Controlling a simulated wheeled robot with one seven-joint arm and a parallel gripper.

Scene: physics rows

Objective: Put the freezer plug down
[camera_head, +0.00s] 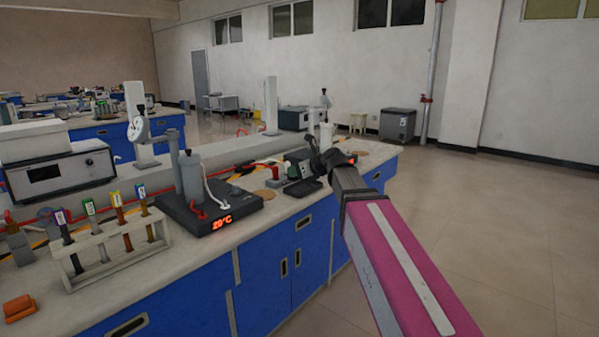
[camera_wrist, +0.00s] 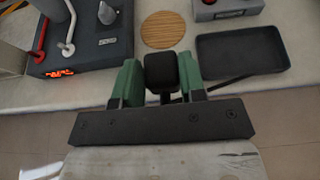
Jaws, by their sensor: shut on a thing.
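In the wrist view my gripper (camera_wrist: 160,74) has its two green fingers closed on both sides of a black block, which I take as the freezer plug (camera_wrist: 160,70). The plug is held near the bench's front edge, between the round wooden coaster and the black tray. In the head view my gripper (camera_head: 326,160) is at the far end of my arm, over the right part of the bench (camera_head: 130,276). The plug is too small and too covered to make out there. Whether it touches the bench top I cannot tell.
A black tray (camera_wrist: 240,52) lies right of the plug, a wooden coaster (camera_wrist: 167,30) just beyond it. A heater with a red display (camera_wrist: 85,45) stands left. A test-tube rack (camera_head: 108,255) is at the bench's near end. The floor (camera_head: 490,230) to the right is clear.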

